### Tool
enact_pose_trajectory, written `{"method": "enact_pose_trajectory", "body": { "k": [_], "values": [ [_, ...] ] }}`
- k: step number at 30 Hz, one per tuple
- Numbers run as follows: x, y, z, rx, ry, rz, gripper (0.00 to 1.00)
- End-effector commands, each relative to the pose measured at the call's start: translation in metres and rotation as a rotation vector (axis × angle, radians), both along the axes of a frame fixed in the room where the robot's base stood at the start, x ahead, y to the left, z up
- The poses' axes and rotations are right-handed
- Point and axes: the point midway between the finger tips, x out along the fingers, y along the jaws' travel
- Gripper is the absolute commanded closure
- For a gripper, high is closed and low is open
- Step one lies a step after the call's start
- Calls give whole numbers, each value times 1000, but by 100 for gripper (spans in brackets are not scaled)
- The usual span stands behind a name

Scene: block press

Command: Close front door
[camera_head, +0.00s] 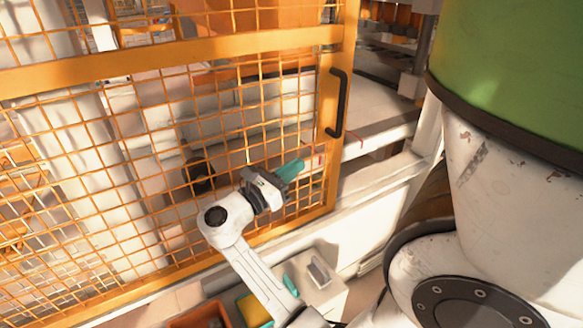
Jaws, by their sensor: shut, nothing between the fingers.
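The front door (347,45) is an orange frame filled with orange wire mesh, and it spans the left and middle of the view. A black vertical handle (343,103) is fixed on its right edge. To the right of that edge there is an open gap, with the white inside surface showing through. My gripper (292,170), with teal fingers, is shut and empty. It is in front of the lower right mesh, below and left of the handle. I cannot tell whether the fingers touch the mesh.
A white post (433,118) stands to the right of the gap. A white ledge (350,215) runs below the door. An orange bin (195,318) and a yellow item (253,309) lie at the bottom edge. Behind the mesh are white and dark machine parts.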

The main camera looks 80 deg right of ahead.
Motion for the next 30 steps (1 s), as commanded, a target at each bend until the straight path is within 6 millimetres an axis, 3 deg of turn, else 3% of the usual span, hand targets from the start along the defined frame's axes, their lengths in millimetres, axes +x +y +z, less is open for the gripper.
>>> {"method": "enact_pose_trajectory", "body": {
  "k": [15,21,30],
  "values": [
    [-64,-69,19,1,-2,-2,100],
    [-74,-82,21,0,-3,0,100],
    [-76,-84,21,0,-3,1,100]
  ]
}}
